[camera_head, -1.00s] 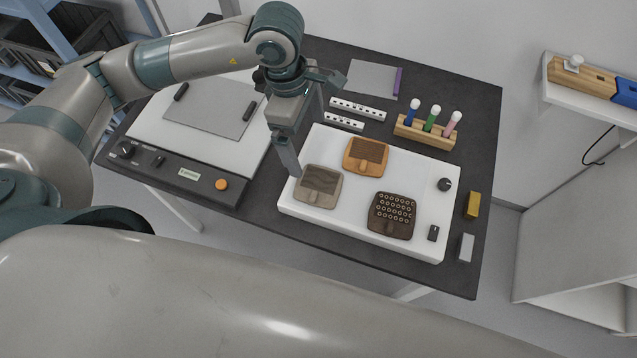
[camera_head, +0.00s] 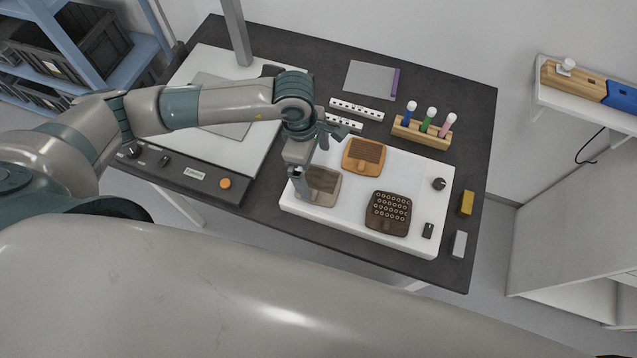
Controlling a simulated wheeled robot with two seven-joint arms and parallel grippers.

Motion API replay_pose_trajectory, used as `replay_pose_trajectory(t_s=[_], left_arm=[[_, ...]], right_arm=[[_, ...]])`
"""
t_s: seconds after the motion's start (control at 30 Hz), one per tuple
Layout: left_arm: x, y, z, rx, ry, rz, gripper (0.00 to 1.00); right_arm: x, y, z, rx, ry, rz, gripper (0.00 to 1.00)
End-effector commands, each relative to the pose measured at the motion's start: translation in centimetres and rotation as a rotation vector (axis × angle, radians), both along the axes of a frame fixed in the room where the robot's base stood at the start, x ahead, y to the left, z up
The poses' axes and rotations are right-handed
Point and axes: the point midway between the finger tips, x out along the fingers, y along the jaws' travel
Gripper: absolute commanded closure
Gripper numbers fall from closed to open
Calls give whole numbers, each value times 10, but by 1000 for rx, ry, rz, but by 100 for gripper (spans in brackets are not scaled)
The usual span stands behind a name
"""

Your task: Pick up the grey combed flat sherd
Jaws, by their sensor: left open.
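The grey combed flat sherd (camera_head: 325,187) lies on the left part of the white slab (camera_head: 352,213). Its left side is partly hidden behind my left gripper (camera_head: 303,190). That gripper is open, points down and has its fingers at the sherd's left part. I cannot tell whether the fingers touch it. An orange combed sherd (camera_head: 364,156) lies behind and to the right on the slab. A dark brown sherd with ring marks (camera_head: 388,214) lies at the front right. My right gripper is not in view.
A white panel device with knobs (camera_head: 185,172) stands to the left. Behind the slab are white perforated strips (camera_head: 356,109) and a wooden rack (camera_head: 420,134) with coloured tubes. A yellow block (camera_head: 467,203) and a grey block (camera_head: 459,244) lie at the right edge.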

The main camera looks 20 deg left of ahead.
Motion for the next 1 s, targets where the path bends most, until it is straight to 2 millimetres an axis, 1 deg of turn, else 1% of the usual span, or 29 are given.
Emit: replay_pose_trajectory(t_s=[0.13, 0.23, 0.47, 0.5, 0.6, 0.7, 1.0], left_arm=[[-1, 0, -1, 0, 1, 1, 0], [-2, -2, -6, 1, 2, 2, 0], [-8, -7, -27, 1, 3, 1, 0], [-7, -7, -34, 1, 3, 2, 0], [-7, -8, -44, 1, 2, 3, 0], [-6, -9, -49, 0, 0, 1, 0], [-6, -9, -51, 0, 0, 1, 0]], right_arm=[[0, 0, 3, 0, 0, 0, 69], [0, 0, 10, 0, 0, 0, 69], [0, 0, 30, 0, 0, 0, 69], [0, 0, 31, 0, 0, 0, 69], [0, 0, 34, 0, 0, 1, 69], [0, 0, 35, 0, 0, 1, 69], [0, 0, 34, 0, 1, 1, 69]])
